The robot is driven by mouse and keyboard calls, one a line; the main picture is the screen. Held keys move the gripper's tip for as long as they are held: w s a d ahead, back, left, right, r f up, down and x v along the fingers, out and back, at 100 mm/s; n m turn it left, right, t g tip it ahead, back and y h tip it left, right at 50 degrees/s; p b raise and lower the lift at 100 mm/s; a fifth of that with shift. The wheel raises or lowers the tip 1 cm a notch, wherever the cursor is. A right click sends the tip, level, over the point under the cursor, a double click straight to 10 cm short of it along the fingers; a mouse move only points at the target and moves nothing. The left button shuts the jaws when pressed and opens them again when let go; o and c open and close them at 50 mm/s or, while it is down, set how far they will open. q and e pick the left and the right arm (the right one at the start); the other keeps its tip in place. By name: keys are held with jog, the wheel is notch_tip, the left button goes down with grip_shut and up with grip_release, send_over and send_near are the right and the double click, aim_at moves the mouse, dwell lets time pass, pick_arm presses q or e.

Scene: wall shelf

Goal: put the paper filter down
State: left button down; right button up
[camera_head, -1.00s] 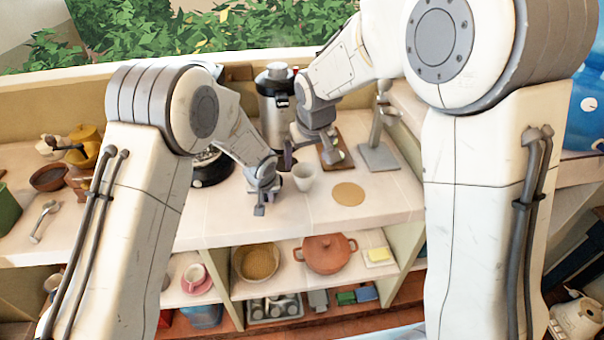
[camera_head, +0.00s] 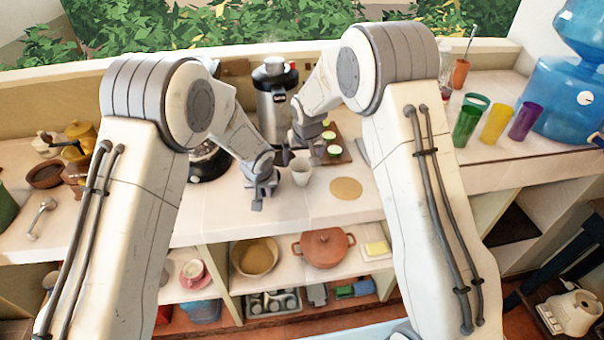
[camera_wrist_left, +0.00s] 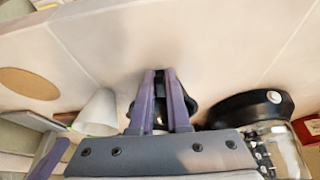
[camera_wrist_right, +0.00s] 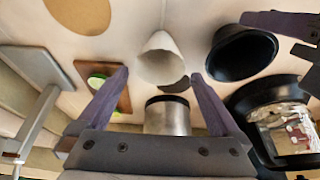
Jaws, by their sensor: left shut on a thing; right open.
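The paper filter (camera_head: 301,172) is a white cone, wide end up, at the counter's middle; its narrow end appears to rest on the counter. It also shows in the right wrist view (camera_wrist_right: 160,62) and left wrist view (camera_wrist_left: 97,113). My right gripper (camera_wrist_right: 160,85) is open, its fingers spread on either side of the filter and apart from it. My left gripper (camera_head: 259,200) is left of the filter, shut on a black cup-shaped thing (camera_wrist_right: 240,52), which is mostly hidden in the head view.
A tan disc (camera_head: 346,188) lies right of the filter. A board with green slices (camera_head: 332,148) and a steel urn (camera_head: 275,100) stand behind. A black-rimmed appliance (camera_head: 208,166) is at left. Coloured cups (camera_head: 496,122) stand far right. The counter in front is clear.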

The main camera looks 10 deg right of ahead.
aim_at(302, 162)
jog(key=x, duration=0.3)
jog(key=shift+w, duration=0.15)
jog(key=c, duration=1.3)
